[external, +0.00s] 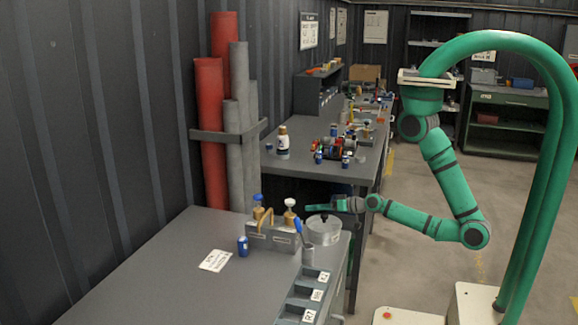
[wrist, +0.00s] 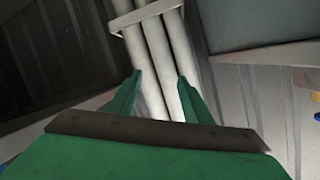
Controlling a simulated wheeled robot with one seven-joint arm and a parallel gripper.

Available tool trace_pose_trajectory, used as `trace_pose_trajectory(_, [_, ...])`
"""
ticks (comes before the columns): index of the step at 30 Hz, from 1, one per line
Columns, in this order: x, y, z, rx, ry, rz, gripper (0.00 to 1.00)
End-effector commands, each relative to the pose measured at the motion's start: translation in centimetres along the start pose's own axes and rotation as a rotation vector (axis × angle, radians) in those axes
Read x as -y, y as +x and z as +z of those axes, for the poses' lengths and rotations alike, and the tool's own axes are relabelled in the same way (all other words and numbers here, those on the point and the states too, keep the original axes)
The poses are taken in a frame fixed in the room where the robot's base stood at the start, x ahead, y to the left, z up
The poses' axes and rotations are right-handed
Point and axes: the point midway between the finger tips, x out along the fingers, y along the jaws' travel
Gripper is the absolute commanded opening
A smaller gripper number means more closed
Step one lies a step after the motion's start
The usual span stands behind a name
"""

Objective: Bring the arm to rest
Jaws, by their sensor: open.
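My green arm (external: 455,185) reaches left from its column over the near bench. My gripper (external: 338,204) is above a round metal pot (external: 323,230) at the bench's right edge; a small dark thing shows under the gripper, too small to make out. In the wrist view my gripper (wrist: 158,100) has its two green fingers spread apart, with nothing between them but grey pipes in the background (wrist: 152,60).
The near bench (external: 165,265) holds a grey block with knobs (external: 272,236), a blue can (external: 242,246), a white label (external: 215,260) and a labelled tray (external: 302,298). A second bench (external: 290,172) stands behind.

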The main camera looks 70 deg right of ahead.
Motion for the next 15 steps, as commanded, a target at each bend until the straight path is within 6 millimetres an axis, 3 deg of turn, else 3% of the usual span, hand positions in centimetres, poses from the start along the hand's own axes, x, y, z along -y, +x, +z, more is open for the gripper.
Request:
trace_pose_trajectory(1, [-0.2,-1.8,1.2,0.009,-0.024,0.011,0.45])
trace_pose_trajectory(6, [-1.4,-7.2,2.9,0.006,-0.131,0.034,0.45])
trace_pose_trajectory(15, [-2.5,-16.0,2.7,-0.011,-0.367,-0.020,0.45])
